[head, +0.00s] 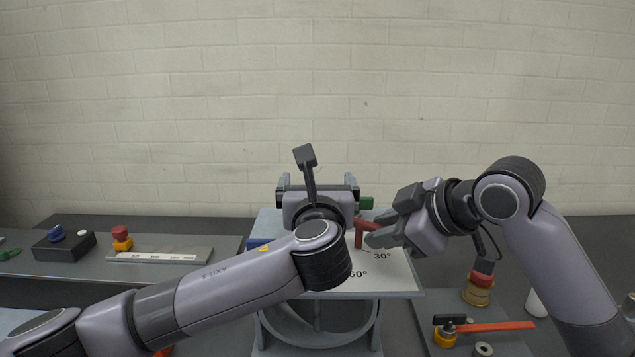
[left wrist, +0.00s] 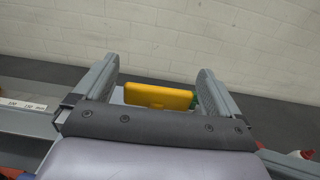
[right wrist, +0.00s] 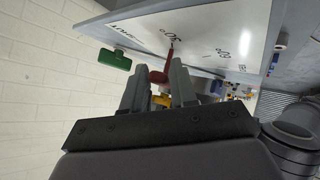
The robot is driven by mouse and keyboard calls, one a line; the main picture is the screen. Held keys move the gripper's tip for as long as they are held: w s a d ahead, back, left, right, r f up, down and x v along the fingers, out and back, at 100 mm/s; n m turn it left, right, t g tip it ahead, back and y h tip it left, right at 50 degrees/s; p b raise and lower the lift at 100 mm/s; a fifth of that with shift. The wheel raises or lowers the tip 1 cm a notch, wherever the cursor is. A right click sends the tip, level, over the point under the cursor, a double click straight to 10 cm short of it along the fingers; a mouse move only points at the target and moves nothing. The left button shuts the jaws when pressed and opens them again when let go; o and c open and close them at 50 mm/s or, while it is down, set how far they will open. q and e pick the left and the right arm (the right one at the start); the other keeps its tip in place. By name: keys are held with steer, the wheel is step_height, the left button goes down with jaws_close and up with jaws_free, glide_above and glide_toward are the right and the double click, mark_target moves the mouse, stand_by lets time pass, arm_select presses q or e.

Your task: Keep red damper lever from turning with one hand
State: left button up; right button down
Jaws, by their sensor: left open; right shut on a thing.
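The red damper lever (head: 363,226) stands out over a white angle plate (head: 398,272) marked 30° and 60°. My right gripper (head: 372,232) is shut on it from the right. In the right wrist view the red lever (right wrist: 159,77) shows between the close fingers (right wrist: 158,82), its pointer near the 30° mark. My left gripper (head: 318,185) is open behind the plate's left part. In the left wrist view a yellow block (left wrist: 158,96) lies between the wide-apart fingers (left wrist: 160,68); I cannot tell whether they touch it. My left arm hides much of the damper in the head view.
A green block (head: 366,203) sits just behind the red lever and shows in the right wrist view (right wrist: 115,59). A black box with a blue knob (head: 64,243) and a white scale strip (head: 150,256) stand left.

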arm_select(q)
steer(key=shift+w, duration=0.5)
steer(key=c, duration=1)
steer(key=shift+m+h, duration=0.3)
steer(key=shift+h, duration=0.2)
steer(key=m+h, duration=0.1)
steer(key=h, duration=0.1)
steer(key=m+h, duration=0.1)
steer(key=shift+d+m+g+h, duration=0.15)
steer(key=shift+m+g+h, duration=0.15)
steer(key=shift+h, duration=0.1)
steer(key=shift+s+d+m+g+h, duration=0.15)
steer(key=shift+m+g+h, duration=0.3)
steer(key=shift+m+h, duration=0.5)
steer(key=shift+d+m+g+h, duration=0.15)
steer(key=shift+m+g+h, duration=0.35)
steer(key=shift+h, duration=0.85)
